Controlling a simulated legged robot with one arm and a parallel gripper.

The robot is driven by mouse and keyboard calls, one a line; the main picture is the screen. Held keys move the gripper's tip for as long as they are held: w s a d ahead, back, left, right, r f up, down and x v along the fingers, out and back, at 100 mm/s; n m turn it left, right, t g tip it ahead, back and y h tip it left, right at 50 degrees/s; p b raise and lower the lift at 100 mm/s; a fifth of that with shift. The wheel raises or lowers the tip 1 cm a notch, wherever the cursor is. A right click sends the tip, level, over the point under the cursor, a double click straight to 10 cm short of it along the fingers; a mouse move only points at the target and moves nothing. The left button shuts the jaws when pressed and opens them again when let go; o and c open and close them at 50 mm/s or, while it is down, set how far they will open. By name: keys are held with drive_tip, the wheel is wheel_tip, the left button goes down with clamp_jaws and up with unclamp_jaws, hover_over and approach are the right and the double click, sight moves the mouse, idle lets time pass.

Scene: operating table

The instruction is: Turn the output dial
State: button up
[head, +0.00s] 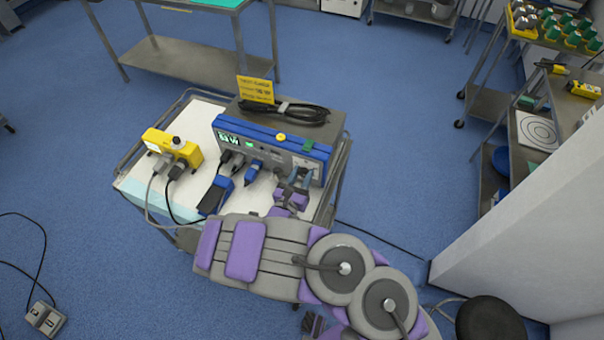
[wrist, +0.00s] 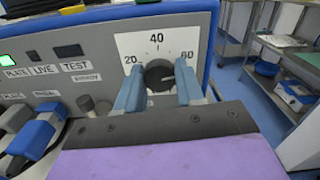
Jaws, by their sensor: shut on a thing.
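The output dial (wrist: 158,76) is a round black knob on a white scale plate marked 20, 40 and 60, seen in the wrist view. A pale mark on it points to the right, roughly below the 60. My gripper (wrist: 158,88) has one blue-grey finger on each side of the dial and is shut on it. In the head view my gripper (head: 298,180) reaches the right end of the blue and grey unit (head: 265,147). The dial is too small and covered to make out there.
The unit stands on a white-topped cart (head: 133,183). A yellow box (head: 172,148) with plugged-in cables is at the left. Blue and black connectors (wrist: 33,135) stick out left of my gripper. A black cable coil (head: 300,112) lies on top. Shelving stands at the right.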

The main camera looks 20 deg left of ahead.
drive_tip(key=shift+s+a+f, duration=0.1)
drive_tip(key=shift+f, duration=0.1)
drive_tip(key=o, duration=1)
drive_tip(key=shift+a, duration=0.1)
drive_tip(key=shift+o, duration=0.2)
drive_tip(key=shift+s, duration=0.1)
drive_tip(key=shift+s+r, duration=0.1)
drive_tip(key=shift+s, duration=0.45)
drive_tip(key=s+p, duration=0.1)
drive_tip(key=s, duration=0.4)
drive_tip(key=s+a+p, duration=0.1)
drive_tip(key=s+p, duration=0.1)
drive_tip(key=s, duration=0.3)
drive_tip(key=s+p, duration=0.2)
drive_tip(key=s, duration=0.4)
drive_tip(key=shift+s+a, duration=0.1)
drive_tip(key=shift+a, duration=0.05)
